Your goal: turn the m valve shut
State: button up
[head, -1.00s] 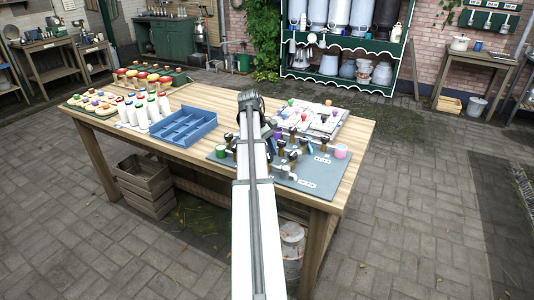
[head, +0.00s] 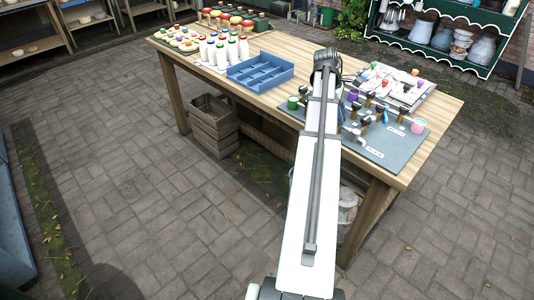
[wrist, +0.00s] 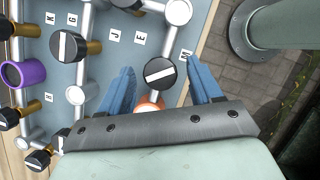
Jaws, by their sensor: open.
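In the wrist view, a round black valve knob (wrist: 160,74) with a white bar lies between my fingertips. Its bar runs nearly level across the picture, tilted slightly up to the right. A label that reads as M (wrist: 186,54) is just to its upper right. My gripper (wrist: 163,69) is open, with one blue finger on each side of the knob; I cannot tell whether either touches it. In the head view, the grey valve board (head: 372,152) is on the table's right part, and my arm hides part of it and the gripper.
Other black knobs (wrist: 68,47), pale pipes and a purple ring (wrist: 24,74) are left of my gripper. A thick grey-green post (wrist: 262,28) is at upper right. On the wooden table (head: 215,88) stand a blue tray (head: 260,72) and white bottles (head: 222,52).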

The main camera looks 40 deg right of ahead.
jog(key=n+h, duration=0.1)
jog(key=n, duration=0.2)
jog(key=shift+s+a+t, duration=0.1)
jog(key=shift+a+t, duration=0.05)
jog(key=shift+t, duration=0.15)
jog(key=v, duration=1.4)
jog(key=w+a+f, duration=0.4)
jog(key=a+f, duration=0.1)
jog(key=f, duration=0.4)
jog(key=w+a+f+y, duration=0.1)
jog(key=w+a+f, duration=0.2)
jog(key=a+f, duration=0.3)
jog(key=w+a+f+m, duration=0.1)
jog(key=w+a+f, duration=0.3)
jog(key=f, duration=1)
jog(key=shift+w+a, duration=0.3)
jog(key=shift+a, duration=0.75)
